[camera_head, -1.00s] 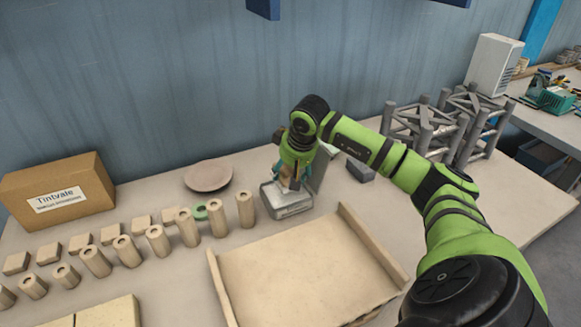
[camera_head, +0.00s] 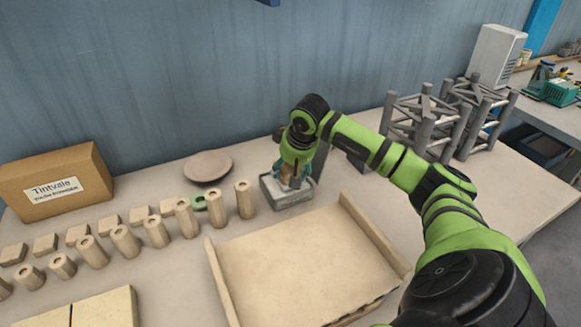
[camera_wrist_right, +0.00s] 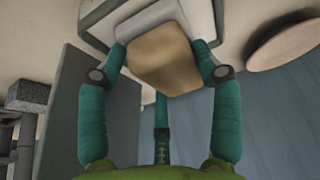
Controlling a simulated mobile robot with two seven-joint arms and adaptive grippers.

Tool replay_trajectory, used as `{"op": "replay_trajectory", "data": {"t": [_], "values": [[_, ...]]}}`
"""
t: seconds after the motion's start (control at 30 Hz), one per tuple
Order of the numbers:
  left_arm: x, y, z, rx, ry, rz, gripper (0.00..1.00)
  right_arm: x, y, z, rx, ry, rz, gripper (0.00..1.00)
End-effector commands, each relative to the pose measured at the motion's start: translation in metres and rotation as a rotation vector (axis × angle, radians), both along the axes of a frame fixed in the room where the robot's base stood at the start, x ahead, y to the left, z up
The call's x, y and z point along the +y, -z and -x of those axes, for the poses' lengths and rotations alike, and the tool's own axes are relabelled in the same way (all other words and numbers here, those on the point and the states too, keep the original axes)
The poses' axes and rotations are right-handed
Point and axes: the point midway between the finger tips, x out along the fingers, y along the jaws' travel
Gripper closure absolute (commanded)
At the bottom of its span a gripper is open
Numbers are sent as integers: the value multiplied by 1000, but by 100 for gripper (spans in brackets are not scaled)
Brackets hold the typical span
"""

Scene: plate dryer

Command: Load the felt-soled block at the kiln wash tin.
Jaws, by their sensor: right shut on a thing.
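My right gripper (camera_head: 291,182) points down at the open grey kiln wash tin (camera_head: 290,204), its fingertips at or just inside the tin's opening. In the right wrist view the teal fingers of the gripper (camera_wrist_right: 160,66) are shut on the felt-soled block (camera_wrist_right: 168,62), one finger on each side. The block has a tan body and a grey sole layer at its far end. The tin's pale inside and rim (camera_wrist_right: 98,14) show around the sole. I cannot tell whether the sole touches the wash. My left gripper is out of view.
A shallow wooden tray (camera_head: 300,262) lies in front of the tin. Rows of tan cylinders (camera_head: 245,199) and small blocks stand left. A round plate (camera_head: 208,166) and a cardboard box (camera_head: 55,185) are behind them. Grey frame racks (camera_head: 425,125) stand right.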

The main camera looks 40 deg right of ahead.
Motion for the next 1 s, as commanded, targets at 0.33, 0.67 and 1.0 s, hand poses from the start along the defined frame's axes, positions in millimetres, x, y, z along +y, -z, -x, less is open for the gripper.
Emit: {"op": "replay_trajectory", "data": {"t": [0.33, 0.67, 1.0], "values": [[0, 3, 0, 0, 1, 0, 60, 0, 3, 0, -2, 0, 0, 87], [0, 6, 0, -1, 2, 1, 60, 0, 7, 0, -1, 0, 0, 87], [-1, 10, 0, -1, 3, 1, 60, 0, 11, 0, -1, 0, 1, 87]]}}
